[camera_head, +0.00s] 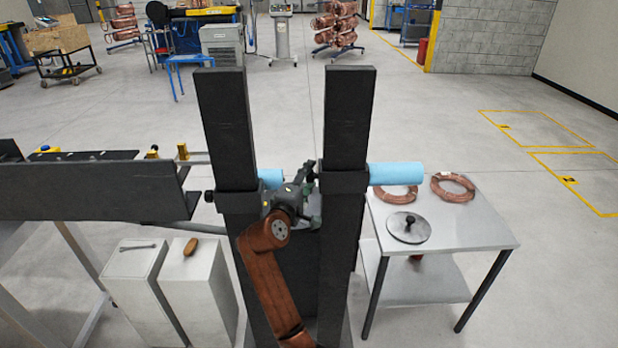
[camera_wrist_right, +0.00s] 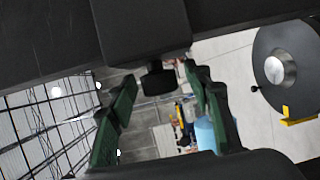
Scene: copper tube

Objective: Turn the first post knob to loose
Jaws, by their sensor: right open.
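Two dark upright posts stand in the middle of the head view, the left post (camera_head: 228,120) and the right post (camera_head: 349,115). Each carries a dark collar, the left collar (camera_head: 230,204) and the right collar (camera_head: 345,181). A small black knob (camera_head: 209,196) sticks out left of the left collar. Another black knob (camera_wrist_right: 158,78) sits on a dark block in the right wrist view, apparently the right collar's. My right gripper (camera_head: 304,180) is between the posts at that knob. Its green fingers are open, one on each side, with gaps visible. My left gripper is not in view.
Light-blue rollers (camera_head: 396,174) extend right from the collars. A metal table (camera_head: 470,235) at right holds copper coils (camera_head: 453,187) and a round disc (camera_head: 408,228). A dark beam (camera_head: 95,190) and two white boxes (camera_head: 195,275) stand left. The posts closely flank my right gripper.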

